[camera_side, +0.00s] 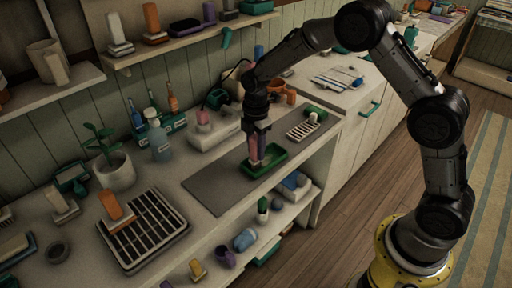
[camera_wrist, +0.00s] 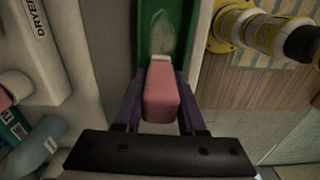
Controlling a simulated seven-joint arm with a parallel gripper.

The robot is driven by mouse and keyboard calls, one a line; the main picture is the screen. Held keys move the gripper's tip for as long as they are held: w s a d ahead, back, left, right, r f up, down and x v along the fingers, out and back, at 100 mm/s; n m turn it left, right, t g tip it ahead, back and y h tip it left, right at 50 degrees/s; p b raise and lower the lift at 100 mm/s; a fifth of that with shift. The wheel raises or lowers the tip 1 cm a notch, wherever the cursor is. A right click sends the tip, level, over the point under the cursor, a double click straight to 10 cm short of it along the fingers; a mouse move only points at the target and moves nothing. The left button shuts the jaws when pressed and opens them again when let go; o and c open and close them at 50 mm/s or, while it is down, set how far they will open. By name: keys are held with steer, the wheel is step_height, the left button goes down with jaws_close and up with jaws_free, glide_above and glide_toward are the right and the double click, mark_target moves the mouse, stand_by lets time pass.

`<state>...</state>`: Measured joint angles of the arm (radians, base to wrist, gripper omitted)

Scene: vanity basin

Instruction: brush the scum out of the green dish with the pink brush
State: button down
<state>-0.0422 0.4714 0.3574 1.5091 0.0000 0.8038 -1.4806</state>
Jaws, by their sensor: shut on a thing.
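The green dish (camera_side: 277,154) is a shallow rectangular tray on a dark grey mat. In the wrist view the dish (camera_wrist: 182,28) shows at the top, with a pale smear of scum (camera_wrist: 160,32) on its floor. My gripper (camera_side: 257,150) points down over the dish. It is shut on the pink brush (camera_wrist: 163,95), whose block sits between the two purple-grey fingers. The brush's pale bristle end (camera_wrist: 160,55) reaches to the dish; whether it touches the floor I cannot tell. In the side view the brush is mostly hidden by the fingers.
The dark mat (camera_side: 212,186) has bare room left of the dish. A slatted soap tray (camera_side: 302,131) lies to the right. A spray bottle (camera_side: 159,142) and potted plant (camera_side: 114,168) stand behind, below a shelf.

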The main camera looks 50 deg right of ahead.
steer(key=shift+d, duration=0.1)
steer(key=shift+s+d+r, duration=0.1)
steer(key=shift+d+r, duration=0.05)
steer(key=shift+d, duration=1.6)
steer(key=shift+d, duration=1.75)
steer(key=shift+a+f, duration=0.2)
steer(key=shift+a, duration=1.65)
steer(key=shift+a+r, duration=0.15)
steer(key=shift+a, duration=1.6)
